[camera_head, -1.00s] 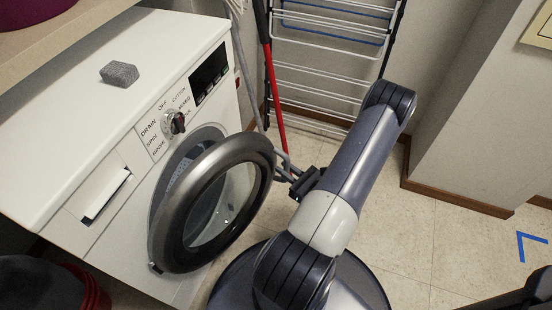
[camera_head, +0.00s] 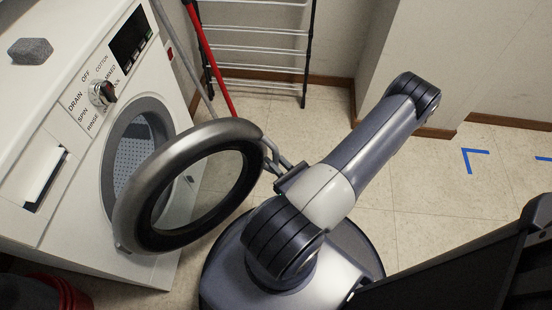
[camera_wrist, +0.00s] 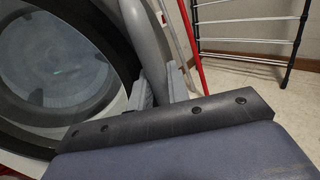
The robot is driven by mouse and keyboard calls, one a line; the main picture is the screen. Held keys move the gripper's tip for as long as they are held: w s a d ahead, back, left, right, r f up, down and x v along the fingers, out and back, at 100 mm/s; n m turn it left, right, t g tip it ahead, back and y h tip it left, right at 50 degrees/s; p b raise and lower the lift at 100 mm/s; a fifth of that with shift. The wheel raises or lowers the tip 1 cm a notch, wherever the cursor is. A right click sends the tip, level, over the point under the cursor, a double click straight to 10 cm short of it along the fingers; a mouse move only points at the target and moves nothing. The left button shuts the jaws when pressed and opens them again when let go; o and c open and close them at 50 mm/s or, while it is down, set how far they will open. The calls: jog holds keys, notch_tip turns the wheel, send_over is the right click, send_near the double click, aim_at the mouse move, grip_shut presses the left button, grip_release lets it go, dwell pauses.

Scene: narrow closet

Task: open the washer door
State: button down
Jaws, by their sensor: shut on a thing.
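The white washer (camera_head: 52,112) stands at the left. Its round door (camera_head: 137,193), a grey ring with a dark inner rim and clear middle, is swung well out from the front, and the drum opening (camera_head: 122,150) shows behind it. My gripper (camera_head: 271,158) is at the door's right edge, shut on the rim. In the wrist view my gripper (camera_wrist: 155,92) closes around the grey edge of the door (camera_wrist: 147,42), with the door's glass (camera_wrist: 50,60) at the left. The exact finger contact is partly hidden by my wrist.
A drying rack (camera_head: 262,50) and a red pole (camera_head: 210,60) stand by the back wall. A grey sponge (camera_head: 30,50) lies on the washer top. A red bucket (camera_head: 62,290) is at the lower left. Tiled floor (camera_head: 420,190) is clear to the right.

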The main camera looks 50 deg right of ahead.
jog(key=c, duration=1.4)
grip_release()
jog(key=shift+s, duration=0.1)
jog(key=shift+s+a+p, duration=0.2)
jog(key=shift+s+p, duration=0.05)
jog(key=shift+s, duration=0.95)
jog(key=shift+s+a+p, duration=0.2)
jog(key=shift+s+p, duration=0.05)
jog(key=shift+s, duration=0.95)
jog(key=shift+s+a+p, duration=0.2)
jog(key=shift+s+p, duration=0.05)
jog(key=shift+s, duration=0.95)
jog(key=shift+c, duration=0.3)
